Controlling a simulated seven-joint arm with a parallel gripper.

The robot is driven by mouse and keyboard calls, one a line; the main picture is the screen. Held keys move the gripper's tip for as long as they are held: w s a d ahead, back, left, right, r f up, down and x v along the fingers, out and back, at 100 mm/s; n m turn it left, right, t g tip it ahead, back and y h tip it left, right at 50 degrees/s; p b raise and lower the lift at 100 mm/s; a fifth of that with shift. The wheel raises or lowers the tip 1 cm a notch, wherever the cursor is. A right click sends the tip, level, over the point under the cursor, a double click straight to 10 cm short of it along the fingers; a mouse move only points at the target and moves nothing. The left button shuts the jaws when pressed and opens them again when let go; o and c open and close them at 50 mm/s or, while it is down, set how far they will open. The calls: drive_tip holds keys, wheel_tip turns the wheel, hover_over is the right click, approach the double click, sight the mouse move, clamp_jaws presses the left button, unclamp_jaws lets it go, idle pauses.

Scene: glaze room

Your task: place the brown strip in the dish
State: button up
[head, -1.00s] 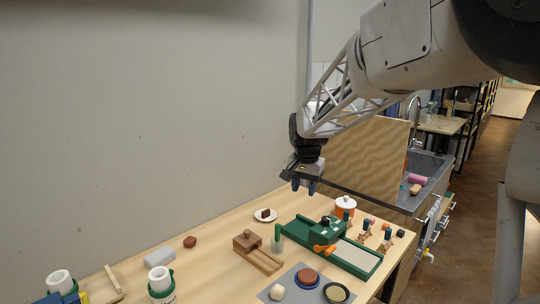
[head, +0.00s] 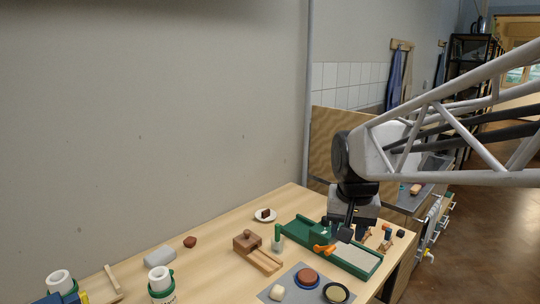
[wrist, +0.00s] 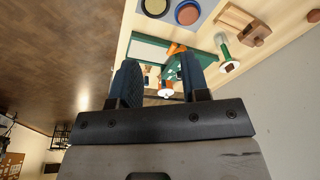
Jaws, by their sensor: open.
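No brown strip can be told for certain. My gripper (head: 354,232) is open, pointing down over the right part of the green tool (head: 298,228), well to the right of the white dish. Its two fingers (wrist: 158,62) stand apart in the wrist view, with nothing seen held. Beyond them shows a white pot with an orange rim (wrist: 166,91), which my gripper hides in the head view.
A grey mat (head: 268,293) at the front bears a blue-rimmed brown disc (head: 307,276), a black-rimmed cream disc (head: 336,293) and a pale ball (head: 277,293). The left back of the table is mostly free.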

drive_tip(key=s+d+f+n, duration=0.1)
drive_tip(key=s+f, duration=0.1)
drive_tip(key=s, duration=0.6)
drive_tip(key=s+d+f+n, duration=0.1)
drive_tip(key=s+f, duration=0.2)
drive_tip(key=s, duration=0.6)
drive_tip(key=shift+s+d+f+t, duration=0.15)
drive_tip(key=shift+s+d+t, duration=0.05)
drive_tip(key=shift+s+t, duration=0.1)
idle(0.4)
